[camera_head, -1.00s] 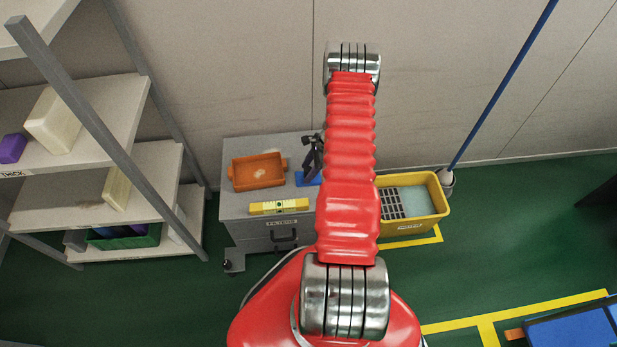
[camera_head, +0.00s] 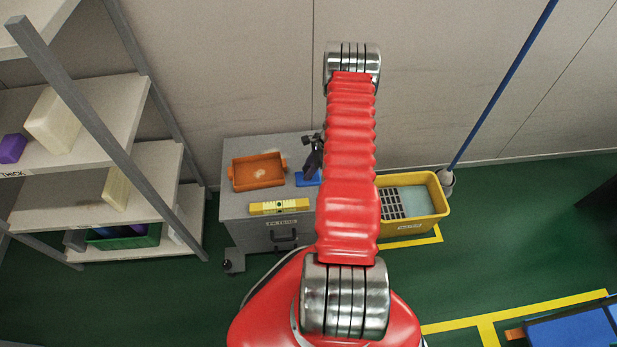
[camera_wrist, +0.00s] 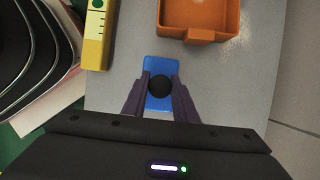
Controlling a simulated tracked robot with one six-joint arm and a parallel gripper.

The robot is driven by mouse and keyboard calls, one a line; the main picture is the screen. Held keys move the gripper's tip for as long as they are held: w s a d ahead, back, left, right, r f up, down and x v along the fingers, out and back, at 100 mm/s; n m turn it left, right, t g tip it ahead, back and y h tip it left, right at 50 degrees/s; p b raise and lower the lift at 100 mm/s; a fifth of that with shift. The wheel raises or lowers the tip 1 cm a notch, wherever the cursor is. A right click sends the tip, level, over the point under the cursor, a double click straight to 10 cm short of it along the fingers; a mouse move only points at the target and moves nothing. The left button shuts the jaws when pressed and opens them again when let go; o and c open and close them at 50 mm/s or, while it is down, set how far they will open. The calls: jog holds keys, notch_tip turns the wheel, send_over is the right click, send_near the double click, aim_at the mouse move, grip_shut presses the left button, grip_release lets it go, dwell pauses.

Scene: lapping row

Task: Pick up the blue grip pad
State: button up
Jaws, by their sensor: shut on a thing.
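The blue grip pad (camera_wrist: 161,66) is a flat blue rectangle with a round black knob (camera_wrist: 160,87) on top. It lies on the grey cabinet top, with its edge also showing in the head view (camera_head: 308,179). My gripper (camera_wrist: 160,88) is over the pad in the wrist view, its two fingers closed on either side of the black knob. In the head view my gripper (camera_head: 314,160) is partly hidden behind my red arm. I cannot tell whether the pad is lifted off the top.
An orange tray (camera_head: 283,181) is close beside the pad on the cabinet (camera_head: 234,207). A yellow spirit level (camera_head: 279,206) lies near the front edge. A yellow bucket (camera_head: 443,200) stands right of the cabinet. Shelves (camera_head: 102,110) stand at the left.

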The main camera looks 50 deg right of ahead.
grip_shut()
jog(key=shift+r, duration=0.1)
jog(key=shift+r, duration=0.45)
notch_tip(320, 180, up, 9)
dwell(0.6)
jog(key=shift+o, duration=2.1)
grip_release()
jog(key=c, duration=0.4)
